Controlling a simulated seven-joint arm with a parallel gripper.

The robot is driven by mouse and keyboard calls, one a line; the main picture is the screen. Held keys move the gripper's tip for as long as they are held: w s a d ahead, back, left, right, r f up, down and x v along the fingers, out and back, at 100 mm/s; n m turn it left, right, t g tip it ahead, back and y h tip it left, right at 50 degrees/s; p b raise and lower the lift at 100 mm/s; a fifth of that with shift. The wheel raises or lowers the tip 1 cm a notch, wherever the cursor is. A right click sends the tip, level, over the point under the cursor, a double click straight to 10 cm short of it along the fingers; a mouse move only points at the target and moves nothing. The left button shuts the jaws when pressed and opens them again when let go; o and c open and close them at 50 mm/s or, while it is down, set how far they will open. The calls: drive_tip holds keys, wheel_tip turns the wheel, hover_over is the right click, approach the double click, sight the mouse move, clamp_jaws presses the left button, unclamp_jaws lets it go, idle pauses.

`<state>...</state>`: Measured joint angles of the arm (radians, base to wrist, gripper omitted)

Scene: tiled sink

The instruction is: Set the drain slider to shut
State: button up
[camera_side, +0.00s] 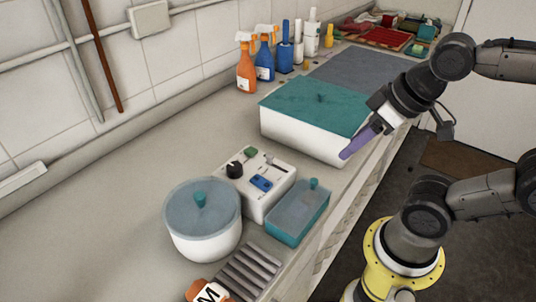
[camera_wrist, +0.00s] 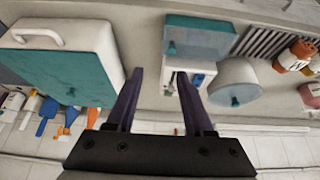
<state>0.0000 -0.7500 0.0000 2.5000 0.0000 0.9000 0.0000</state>
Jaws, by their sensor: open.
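A white control box (camera_side: 283,188) stands on the counter in the side view. Its top has a black knob (camera_side: 235,170), a green button (camera_side: 251,152), a blue part (camera_side: 261,183) and a thin slot with a small light handle (camera_side: 270,160), which looks like the slider. Its setting is too small to read. My gripper (camera_side: 347,153), with purple fingers, is right of and apart from the box, by the large teal-lidded container. In the wrist view my gripper (camera_wrist: 160,76) is open and empty. The right finger partly covers the box (camera_wrist: 203,67) there, hiding much of its top.
A large white container with a teal lid (camera_side: 315,105) stands behind the box. A round lidded pot (camera_side: 203,230) and a teal lidded box (camera_side: 297,213) stand close in front. Spray bottles (camera_side: 247,68) line the wall. The counter left of the box is clear.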

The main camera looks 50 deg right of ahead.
idle(0.5)
drive_tip(key=w+a+r+n+g, duration=0.1)
drive_tip(key=w+r+n+g, duration=0.2)
drive_tip(key=w+r+n, duration=0.45)
drive_tip(key=n+g, duration=0.3)
hover_over(269, 154)
wheel_tip(269, 154, down, 2)
wheel_tip(269, 154, down, 13)
drive_tip(key=shift+f, duration=0.1)
clamp_jaws()
